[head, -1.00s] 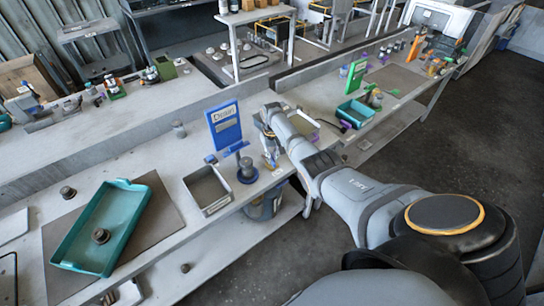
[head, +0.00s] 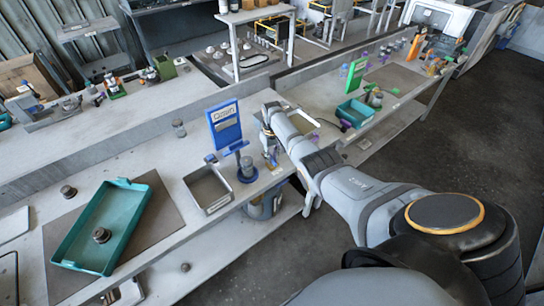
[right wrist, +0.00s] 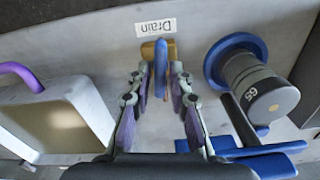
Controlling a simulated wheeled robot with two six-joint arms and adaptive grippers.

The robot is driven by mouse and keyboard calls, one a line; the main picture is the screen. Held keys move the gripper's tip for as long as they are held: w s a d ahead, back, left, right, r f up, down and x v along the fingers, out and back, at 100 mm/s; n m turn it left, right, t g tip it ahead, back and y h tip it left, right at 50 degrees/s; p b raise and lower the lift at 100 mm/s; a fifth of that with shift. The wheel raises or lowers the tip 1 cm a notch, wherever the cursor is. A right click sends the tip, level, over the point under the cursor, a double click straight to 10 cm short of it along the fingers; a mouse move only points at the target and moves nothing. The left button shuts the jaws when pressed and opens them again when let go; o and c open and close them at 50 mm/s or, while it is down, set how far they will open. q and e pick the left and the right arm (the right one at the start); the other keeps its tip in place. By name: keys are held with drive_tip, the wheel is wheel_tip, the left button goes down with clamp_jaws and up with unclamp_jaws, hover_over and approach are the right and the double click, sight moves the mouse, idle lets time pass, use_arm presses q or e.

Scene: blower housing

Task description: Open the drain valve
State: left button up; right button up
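The drain valve has a brass body (right wrist: 150,51) and an upright blue lever handle (right wrist: 161,68), seen in the right wrist view below the "Drain" label (right wrist: 156,27). My right gripper (right wrist: 161,78) is open, with one finger on each side of the blue handle. Gaps show between the fingers and the handle, and I see no firm grip. In the head view my right gripper (head: 269,150) is over the bench edge by the blue sign, and the arm hides most of the valve. My left gripper is not in view.
Beside the valve stands a grey cylinder marked 65 in a blue ring (right wrist: 226,55). On its other side is a pale tray (right wrist: 97,104) with a purple handle. The head view shows a blue sign (head: 225,124), a grey bin (head: 188,181) and a teal tray (head: 71,228).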

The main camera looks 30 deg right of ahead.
sight(272, 157)
drive_tip(key=shift+o, duration=0.8)
drive_tip(key=shift+r, duration=0.15)
wheel_tip(272, 157, up, 12)
drive_tip(key=shift+f, duration=0.2)
